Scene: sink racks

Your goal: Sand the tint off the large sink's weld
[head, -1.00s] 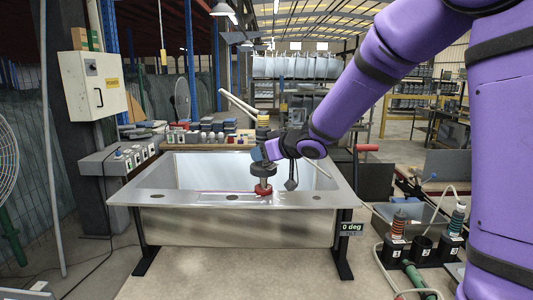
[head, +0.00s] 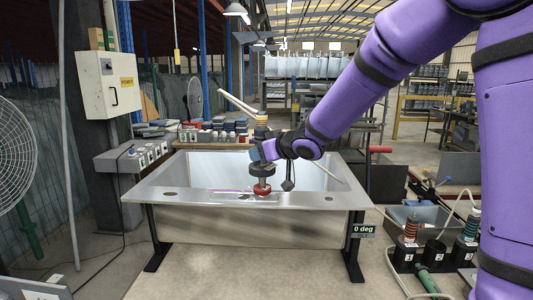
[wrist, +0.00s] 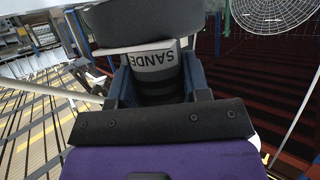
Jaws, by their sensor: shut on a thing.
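The large sink (head: 300,228) is a steel basin on dark legs in the middle of the head view. My gripper (head: 264,150) is over its front rim, shut on a sander (head: 263,172). The sander is upright, its red disc at the rim's top; I cannot tell whether it presses. A thin pinkish strip on the weld (head: 232,190) shows left of the disc; the part under the disc is hidden. In the wrist view, my gripper (wrist: 158,88) grips the grey sander body (wrist: 153,60), lettered "SANDE"; its disc is not seen there.
A "0 deg" display (head: 362,231) hangs by the sink's right leg. Numbered holders with tools (head: 436,250) and hoses stand at the right. A switch box (head: 146,155) and a fan (head: 14,155) are at the left. The floor before the sink is clear.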

